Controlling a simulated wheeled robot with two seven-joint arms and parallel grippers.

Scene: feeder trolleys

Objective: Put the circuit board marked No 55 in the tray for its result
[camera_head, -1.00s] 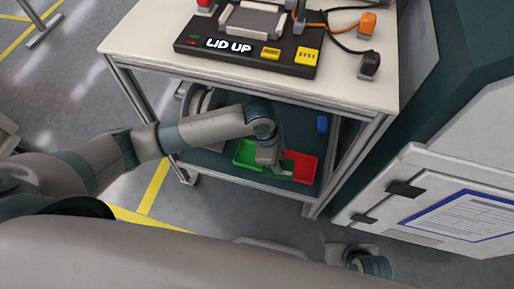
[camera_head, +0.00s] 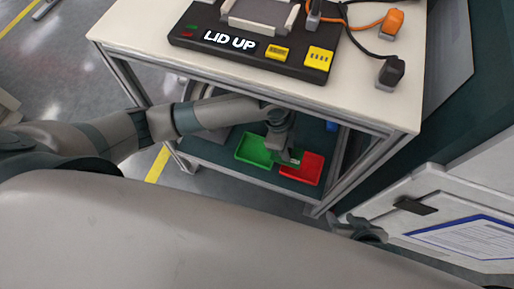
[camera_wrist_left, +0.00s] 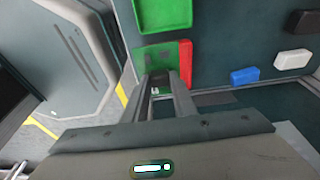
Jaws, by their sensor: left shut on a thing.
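My left gripper (camera_head: 287,156) is low over the lower shelf, shut on a green circuit board (camera_wrist_left: 160,56), which lies between its fingers in the left wrist view. No number on the board can be read. The green tray (camera_head: 243,158) lies to the left of the gripper and the red tray (camera_head: 302,174) to the right. In the left wrist view the green tray (camera_wrist_left: 165,27) is beyond the board, and a strip of the red tray (camera_wrist_left: 186,60) shows beside it. Whether the board touches a tray is unclear. My right gripper (camera_head: 362,230) is at the lower right; its fingers are unclear.
The tester (camera_head: 255,42) on the trolley's top reads "LID UP". The top (camera_head: 130,40) overhangs the shelf and my left arm reaches under it. A blue block (camera_head: 332,125) is on the shelf; white (camera_wrist_left: 292,59) and black (camera_wrist_left: 303,22) blocks show in the wrist view.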

